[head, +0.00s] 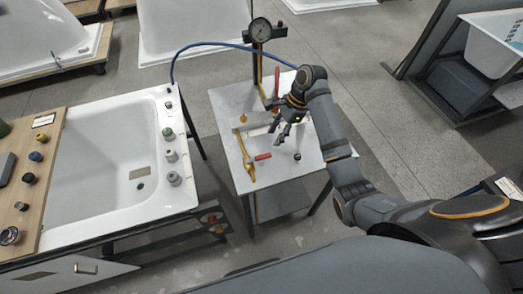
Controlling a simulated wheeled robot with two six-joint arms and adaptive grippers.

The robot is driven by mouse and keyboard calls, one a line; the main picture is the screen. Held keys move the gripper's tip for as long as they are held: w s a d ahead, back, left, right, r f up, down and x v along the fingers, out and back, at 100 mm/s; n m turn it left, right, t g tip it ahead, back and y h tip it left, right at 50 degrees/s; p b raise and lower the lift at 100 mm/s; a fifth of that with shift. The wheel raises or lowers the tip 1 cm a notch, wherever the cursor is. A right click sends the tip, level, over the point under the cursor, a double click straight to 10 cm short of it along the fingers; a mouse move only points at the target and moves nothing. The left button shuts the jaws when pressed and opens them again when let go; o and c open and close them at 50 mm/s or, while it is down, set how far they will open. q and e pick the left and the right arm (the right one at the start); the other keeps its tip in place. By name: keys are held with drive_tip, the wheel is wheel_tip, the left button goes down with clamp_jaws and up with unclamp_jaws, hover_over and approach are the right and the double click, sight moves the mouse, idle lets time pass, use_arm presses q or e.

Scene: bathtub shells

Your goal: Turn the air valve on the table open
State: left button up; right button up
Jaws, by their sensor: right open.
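A small light-grey table (229,113) stands right of the bathtub. A brass-yellow fitting (246,162) lies along its left front part, with a short red piece (263,157) just right of it. The red piece looks like a valve handle, but I cannot tell its setting. A second, upright red piece (276,82) shows by the gauge post at the back. My right gripper (281,138) is open above the middle of the table, pointing down, behind and right of the short red piece and apart from it. It hides part of the tabletop. My left gripper is out of view.
A round gauge (260,30) stands on a post at the table's back, with a blue hose (205,44) arching left. A white bathtub (90,165) with knobs on its rim stands left. A small dark knob (297,156) sits at the table's right front.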

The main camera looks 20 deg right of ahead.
sight(262, 156)
drive_tip(key=x, duration=0.3)
drive_tip(key=p+x, duration=0.1)
drive_tip(key=x, duration=0.6)
drive_tip(key=shift+s+f+p, duration=0.15)
drive_tip(key=shift+s+p, duration=0.1)
drive_tip(key=shift+p, duration=0.1)
drive_tip(key=shift+c, duration=0.6)
clamp_jaws()
